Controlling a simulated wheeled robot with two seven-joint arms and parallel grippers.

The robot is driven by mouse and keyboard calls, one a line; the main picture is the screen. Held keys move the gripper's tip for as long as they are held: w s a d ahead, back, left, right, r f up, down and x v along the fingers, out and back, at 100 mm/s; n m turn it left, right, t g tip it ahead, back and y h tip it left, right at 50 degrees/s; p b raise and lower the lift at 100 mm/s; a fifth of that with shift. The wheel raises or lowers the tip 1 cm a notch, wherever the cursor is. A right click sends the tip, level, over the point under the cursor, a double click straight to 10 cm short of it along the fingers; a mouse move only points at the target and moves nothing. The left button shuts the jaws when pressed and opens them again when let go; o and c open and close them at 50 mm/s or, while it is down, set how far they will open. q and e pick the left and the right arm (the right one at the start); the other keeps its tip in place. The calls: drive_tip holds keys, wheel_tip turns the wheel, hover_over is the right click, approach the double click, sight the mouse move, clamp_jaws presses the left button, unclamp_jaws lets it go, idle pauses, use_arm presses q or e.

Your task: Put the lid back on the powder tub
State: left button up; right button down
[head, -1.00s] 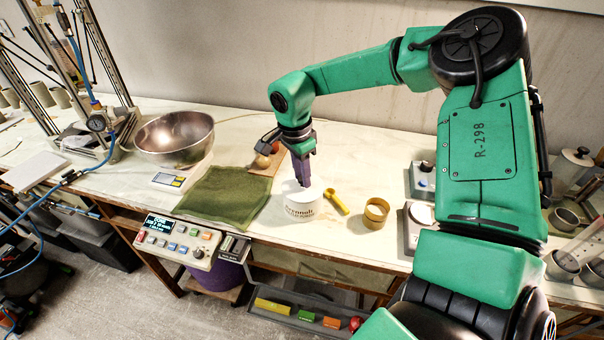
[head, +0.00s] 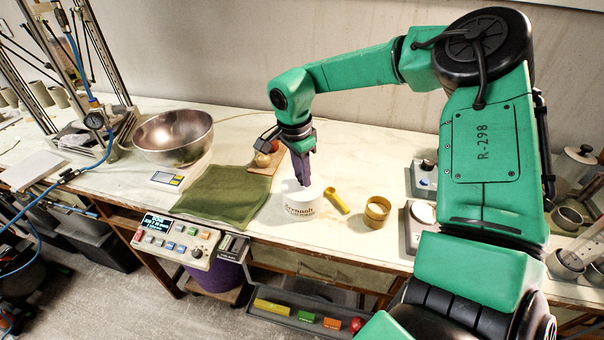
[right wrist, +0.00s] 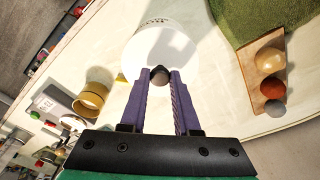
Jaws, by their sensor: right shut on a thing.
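The white powder tub (head: 290,211), with dark lettering on its side, stands on the bench. My right gripper (head: 302,184) points down over its top. In the right wrist view, the fingertips (right wrist: 160,78) are closed on the dark knob (right wrist: 159,74) of the white lid (right wrist: 150,52). The lid is at the tub's top, but I cannot tell whether it is fully seated. The fingers hide part of the tub's top in the head view. My left gripper is not in view.
A wooden board with balls (right wrist: 262,75) is behind. A control box (head: 176,240) hangs at the front edge.

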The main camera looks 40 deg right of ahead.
idle(0.3)
drive_tip(key=shift+c, duration=0.4)
unclamp_jaws()
drive_tip(key=shift+r+p, duration=2.1)
drive_tip(key=shift+r, duration=1.45)
clamp_jaws()
drive_tip(key=shift+f, duration=0.2)
